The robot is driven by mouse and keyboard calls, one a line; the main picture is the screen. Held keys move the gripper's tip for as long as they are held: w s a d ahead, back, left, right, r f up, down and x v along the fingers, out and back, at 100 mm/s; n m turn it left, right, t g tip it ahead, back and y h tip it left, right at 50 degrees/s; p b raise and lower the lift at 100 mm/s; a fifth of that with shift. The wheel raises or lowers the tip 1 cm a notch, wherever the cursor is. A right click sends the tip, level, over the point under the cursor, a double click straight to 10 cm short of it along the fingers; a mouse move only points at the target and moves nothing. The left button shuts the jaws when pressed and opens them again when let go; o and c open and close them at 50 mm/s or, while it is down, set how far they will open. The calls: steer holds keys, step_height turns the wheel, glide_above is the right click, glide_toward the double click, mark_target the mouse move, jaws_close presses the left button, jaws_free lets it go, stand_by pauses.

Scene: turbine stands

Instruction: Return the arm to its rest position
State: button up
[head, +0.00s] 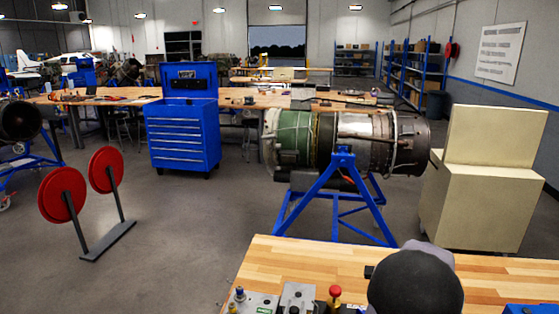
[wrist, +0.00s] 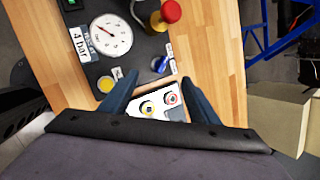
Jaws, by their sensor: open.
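My gripper (wrist: 160,78) shows in the wrist view as two dark blue fingers, spread apart with nothing held between them. In the head view, a dark rounded part of my arm rises at the bottom right and covers part of the bench (head: 480,268). The fingers cannot be made out there.
A dark panel (wrist: 128,48) with a pressure gauge (wrist: 111,34), red knob (wrist: 168,13) and blue knob (wrist: 159,64) lies close to the fingers. Beyond the bench, an engine (head: 365,138) rests on a blue stand (head: 343,180), beside a cream cabinet (head: 480,200).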

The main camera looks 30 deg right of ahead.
steer(key=w+a+n+g+y, duration=0.1)
steer(key=w+a+n, duration=0.3)
steer(key=a+n, duration=0.6)
steer(key=w+a+n+g+y, duration=0.1)
steer(key=w+a+n, duration=0.45)
steer(key=a, duration=0.75)
steer(key=s+a+f+n+g, duration=0.1)
steer(key=s+a+n, duration=0.5)
steer(key=a+n, duration=0.2)
steer(key=s+a+f+n+g, duration=0.2)
steer(key=s+a+n, duration=0.4)
steer(key=a+n, duration=0.2)
steer(key=shift+s+a, duration=0.2)
steer(key=shift+a, duration=0.8)
